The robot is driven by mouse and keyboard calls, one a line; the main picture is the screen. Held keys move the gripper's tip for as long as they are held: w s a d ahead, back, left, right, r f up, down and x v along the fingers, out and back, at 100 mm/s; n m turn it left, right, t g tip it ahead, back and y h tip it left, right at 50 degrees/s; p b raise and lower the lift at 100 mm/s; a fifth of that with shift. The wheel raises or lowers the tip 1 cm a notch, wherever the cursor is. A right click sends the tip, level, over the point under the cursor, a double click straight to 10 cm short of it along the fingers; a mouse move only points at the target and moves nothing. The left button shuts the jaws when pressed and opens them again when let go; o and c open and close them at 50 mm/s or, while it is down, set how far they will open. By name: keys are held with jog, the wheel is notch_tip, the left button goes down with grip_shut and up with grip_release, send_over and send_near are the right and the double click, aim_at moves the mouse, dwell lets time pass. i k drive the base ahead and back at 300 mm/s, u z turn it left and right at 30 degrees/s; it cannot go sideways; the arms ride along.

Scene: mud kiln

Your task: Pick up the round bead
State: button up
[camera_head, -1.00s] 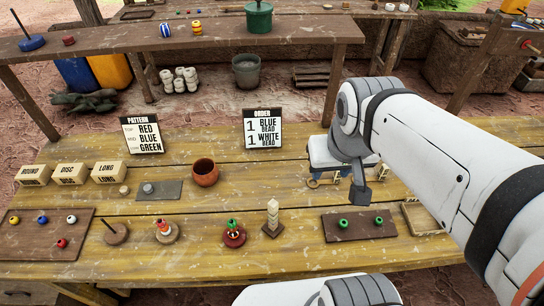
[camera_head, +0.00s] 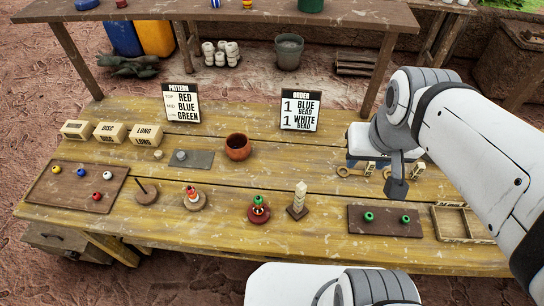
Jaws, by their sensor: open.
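Several round beads lie on a brown tray (camera_head: 62,196) at the left of the table: a yellow bead (camera_head: 56,171), a blue bead (camera_head: 81,172), a white bead (camera_head: 107,175) and a red bead (camera_head: 97,196). Two green beads (camera_head: 369,217) (camera_head: 405,219) sit on a dark board (camera_head: 385,230) at the right. A small tan piece (camera_head: 158,155) lies beside the label blocks. My gripper (camera_head: 397,188) hangs at the end of my arm over the right side of the table, well away from the left tray. It shows as a dark end piece, open, with nothing visible in it.
Label blocks (camera_head: 110,132), a pattern sign (camera_head: 181,103) and an order sign (camera_head: 299,110) stand at the back. A clay pot (camera_head: 238,147) is mid-table. Peg stands (camera_head: 146,192), a stacked post (camera_head: 298,199) and a wooden frame (camera_head: 465,222) line the front.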

aim_at(261, 199)
jog(key=k, duration=1.25)
jog(key=u, duration=0.6)
jog(key=i, duration=1)
jog(key=z, duration=0.05)
